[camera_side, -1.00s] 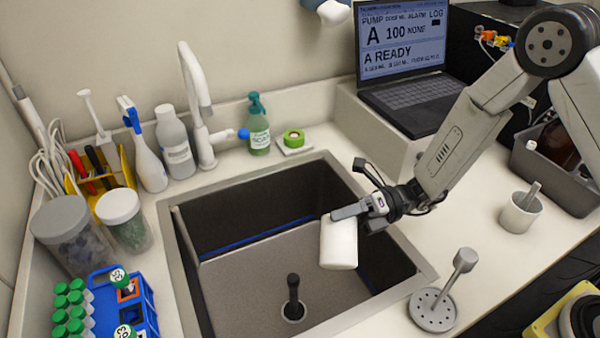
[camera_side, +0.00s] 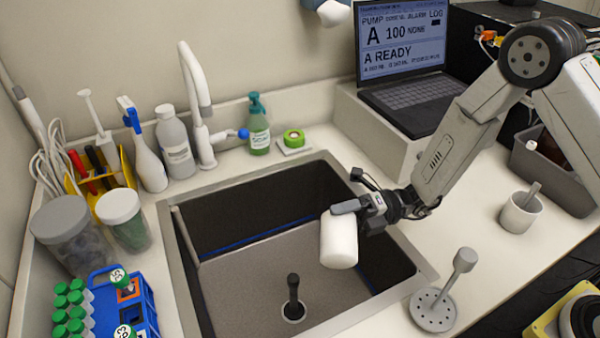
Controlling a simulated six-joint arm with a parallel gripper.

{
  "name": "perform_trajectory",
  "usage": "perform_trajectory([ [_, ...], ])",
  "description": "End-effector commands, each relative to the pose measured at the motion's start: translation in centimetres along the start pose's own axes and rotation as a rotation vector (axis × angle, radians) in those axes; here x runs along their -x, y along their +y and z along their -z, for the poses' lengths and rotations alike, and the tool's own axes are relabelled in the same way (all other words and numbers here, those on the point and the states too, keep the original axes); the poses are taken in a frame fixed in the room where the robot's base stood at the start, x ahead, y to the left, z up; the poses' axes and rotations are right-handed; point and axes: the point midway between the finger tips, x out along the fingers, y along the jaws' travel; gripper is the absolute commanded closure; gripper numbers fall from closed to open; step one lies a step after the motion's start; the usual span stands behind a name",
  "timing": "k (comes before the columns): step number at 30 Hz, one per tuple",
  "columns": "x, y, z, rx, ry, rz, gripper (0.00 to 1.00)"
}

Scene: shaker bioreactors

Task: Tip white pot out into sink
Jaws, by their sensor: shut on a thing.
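The white pot (camera_side: 339,243) is a plain white cylinder. My gripper (camera_side: 346,209) is shut on its upper rim and holds it over the right part of the sink (camera_side: 250,280). The pot looks close to upright, tilted slightly at most. Its opening and any contents cannot be made out. The sink is a dark rectangular basin with a light metal rim, and a black upright plug or handle (camera_side: 293,292) stands at its drain.
A white faucet (camera_side: 196,100) stands behind the sink, beside bottles and a green soap dispenser (camera_side: 258,125). A perforated disc with a post (camera_side: 433,308) stands right of the sink, near a mortar (camera_side: 519,213). Jars and a blue tube rack (camera_side: 135,300) stand left.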

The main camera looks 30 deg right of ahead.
Motion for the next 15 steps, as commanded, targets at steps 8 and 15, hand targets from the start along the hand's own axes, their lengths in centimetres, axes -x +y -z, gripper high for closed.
perform_trajectory([
  [8,0.18,-0.50,-0.23,-0.115,-0.015,-0.046,0.74],
  [15,0.22,-0.52,-0.32,-0.141,-0.019,-0.059,0.74],
])
